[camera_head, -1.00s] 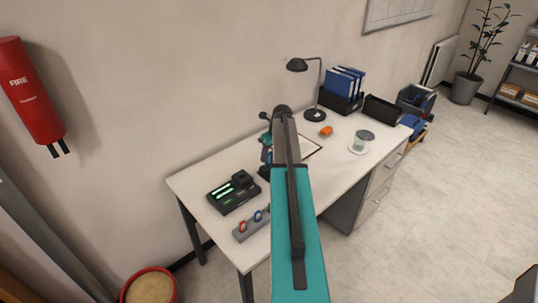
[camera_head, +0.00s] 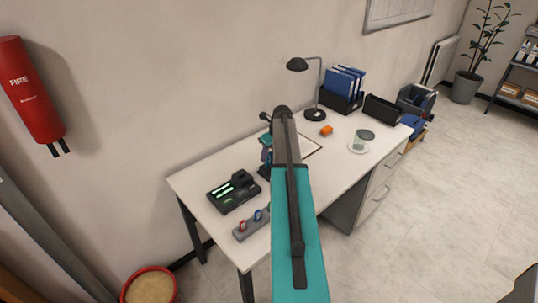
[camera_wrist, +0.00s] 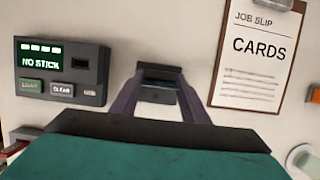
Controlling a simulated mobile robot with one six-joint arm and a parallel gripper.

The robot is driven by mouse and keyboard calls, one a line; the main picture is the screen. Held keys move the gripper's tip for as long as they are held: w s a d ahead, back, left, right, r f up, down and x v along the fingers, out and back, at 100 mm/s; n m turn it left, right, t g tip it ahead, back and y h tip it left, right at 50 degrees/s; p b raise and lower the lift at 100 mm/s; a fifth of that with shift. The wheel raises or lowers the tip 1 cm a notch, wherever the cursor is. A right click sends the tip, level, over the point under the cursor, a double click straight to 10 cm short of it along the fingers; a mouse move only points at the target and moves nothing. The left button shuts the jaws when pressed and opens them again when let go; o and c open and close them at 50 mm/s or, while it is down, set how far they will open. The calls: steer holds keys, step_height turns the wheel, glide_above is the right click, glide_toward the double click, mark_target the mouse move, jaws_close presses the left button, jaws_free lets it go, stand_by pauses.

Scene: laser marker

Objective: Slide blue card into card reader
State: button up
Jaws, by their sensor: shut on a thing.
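My gripper (camera_wrist: 160,78) is shut on a small dark blue-grey piece (camera_wrist: 158,80) between its fingertips. The piece is in shadow, so I cannot tell for sure that it is the blue card. A dark device (camera_wrist: 90,55), with a lit screen reading what looks like "NO STICK", buttons and a dark opening, is left of the fingers and apart from them. It also shows on the desk in the head view (camera_head: 233,192). A grey holder (camera_head: 246,231) in front of it carries a red piece and a blue piece (camera_head: 258,215).
Desk near the glass is partly clear.

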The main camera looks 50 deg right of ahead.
steer(key=shift+f, duration=0.7)
stand_by(0.5)
steer(key=o, duration=1.2)
steer(key=shift+r+b, duration=0.15)
steer(key=shift+b, duration=0.15)
steer(key=shift+b+v, duration=1.55)
steer(key=shift+v, duration=5.2)
steer(key=shift+s+r, duration=0.1)
steer(key=shift+r+p, duration=2.35)
steer(key=shift+r, duration=0.6)
